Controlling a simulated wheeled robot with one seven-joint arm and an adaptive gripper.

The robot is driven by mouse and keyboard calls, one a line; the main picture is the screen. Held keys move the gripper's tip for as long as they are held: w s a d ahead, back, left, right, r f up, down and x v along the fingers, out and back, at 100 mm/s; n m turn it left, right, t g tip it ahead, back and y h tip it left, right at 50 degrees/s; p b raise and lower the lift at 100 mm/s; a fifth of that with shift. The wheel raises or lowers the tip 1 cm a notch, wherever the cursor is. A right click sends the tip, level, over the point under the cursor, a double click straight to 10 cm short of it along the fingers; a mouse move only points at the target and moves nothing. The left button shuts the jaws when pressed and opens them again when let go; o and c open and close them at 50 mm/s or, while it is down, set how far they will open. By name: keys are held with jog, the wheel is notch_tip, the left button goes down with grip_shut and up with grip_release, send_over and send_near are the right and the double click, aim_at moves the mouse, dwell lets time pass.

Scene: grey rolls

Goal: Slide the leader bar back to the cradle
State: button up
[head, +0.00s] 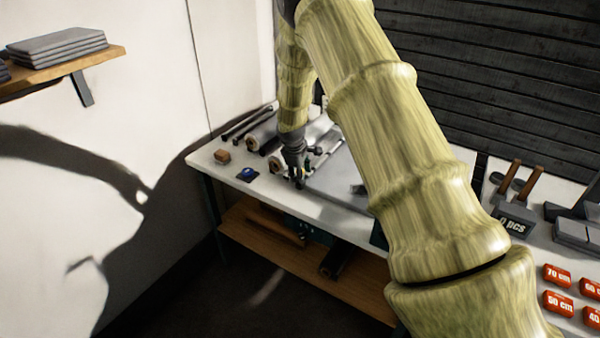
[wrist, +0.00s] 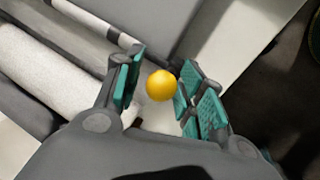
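My gripper (wrist: 160,88) is open, its teal-padded fingers either side of a round yellow knob (wrist: 161,85) in the wrist view. The knob is close to the right pad, with a visible gap to the left pad. A thin bar with white and black sections (wrist: 95,22), which looks like the leader bar, runs from the upper left toward the left finger. Whether the knob joins it is hidden. In the head view, my gripper (head: 297,180) points down at the bench's front edge, beside the rolls. I cannot make out the cradle clearly.
A pale grey roll (wrist: 45,75) lies left of my gripper in the wrist view. The white bench (head: 345,218) also holds a wooden block (head: 222,156) and a blue button (head: 247,173). Red length tags (head: 557,275) lie at the right. My arm hides much of the bench.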

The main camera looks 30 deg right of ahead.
jog(key=shift+a+r, duration=0.1)
jog(key=v, duration=1.1)
jog(key=shift+r, duration=0.35)
jog(key=shift+s+a, duration=0.1)
jog(key=shift+a, duration=0.05)
